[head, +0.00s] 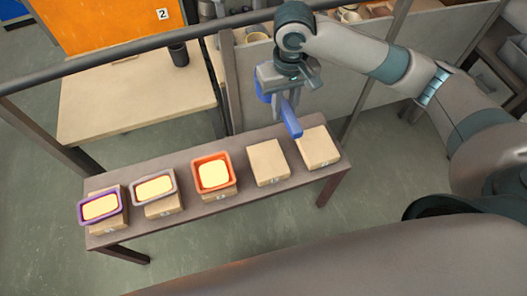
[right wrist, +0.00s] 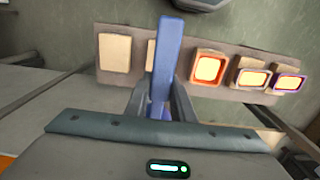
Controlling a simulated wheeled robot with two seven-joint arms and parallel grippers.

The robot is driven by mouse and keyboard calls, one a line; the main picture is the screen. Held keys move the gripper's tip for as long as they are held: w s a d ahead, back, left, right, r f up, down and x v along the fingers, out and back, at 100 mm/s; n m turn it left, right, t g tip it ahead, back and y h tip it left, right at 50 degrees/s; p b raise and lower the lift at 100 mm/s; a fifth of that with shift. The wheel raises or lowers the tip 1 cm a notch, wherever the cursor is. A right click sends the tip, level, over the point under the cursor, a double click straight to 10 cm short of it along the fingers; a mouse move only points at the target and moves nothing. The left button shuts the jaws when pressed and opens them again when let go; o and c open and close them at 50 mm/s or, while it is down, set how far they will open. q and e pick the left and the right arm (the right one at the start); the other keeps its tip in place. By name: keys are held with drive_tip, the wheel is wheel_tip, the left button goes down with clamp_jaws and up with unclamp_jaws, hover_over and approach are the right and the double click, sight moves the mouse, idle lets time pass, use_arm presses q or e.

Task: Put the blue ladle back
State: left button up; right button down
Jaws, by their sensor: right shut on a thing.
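The blue ladle (head: 291,120) is in my right gripper (head: 283,103), above the back edge of the narrow brown table (head: 200,205). Its handle slants down toward the right wooden blocks, and a rounded blue part shows behind the gripper at the left. In the right wrist view the ladle's handle (right wrist: 166,60) stands between the two fingers (right wrist: 160,100) and hides part of a block. The fingers are shut on it. The ladle's bowl is mostly hidden. My left gripper is out of view.
On the table are a purple tray (head: 100,207), a pale pink tray (head: 154,188) and an orange tray (head: 213,173), each with yellow-cream filling, on wooden blocks. Two bare blocks (head: 268,162) (head: 317,147) sit at the right. A rail (head: 150,43) and a light wooden table (head: 130,100) stand behind.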

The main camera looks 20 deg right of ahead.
drive_tip(key=s+d+f+p, duration=0.1)
drive_tip(key=d+f, duration=0.3)
drive_tip(key=f, duration=0.6)
drive_tip(key=s+d+f, duration=0.1)
drive_tip(key=d+f, duration=0.4)
drive_tip(key=f, duration=0.6)
drive_tip(key=shift+s+d+f+p, duration=0.25)
drive_tip(key=shift+f+p, duration=0.05)
drive_tip(key=shift+p, duration=0.05)
drive_tip(key=shift+a, duration=0.1)
drive_tip(key=w+a+f+p, duration=0.2)
drive_tip(key=a+f, duration=0.5)
drive_tip(key=a, duration=0.4)
drive_tip(key=shift+a, duration=0.2)
drive_tip(key=shift+p, duration=0.3)
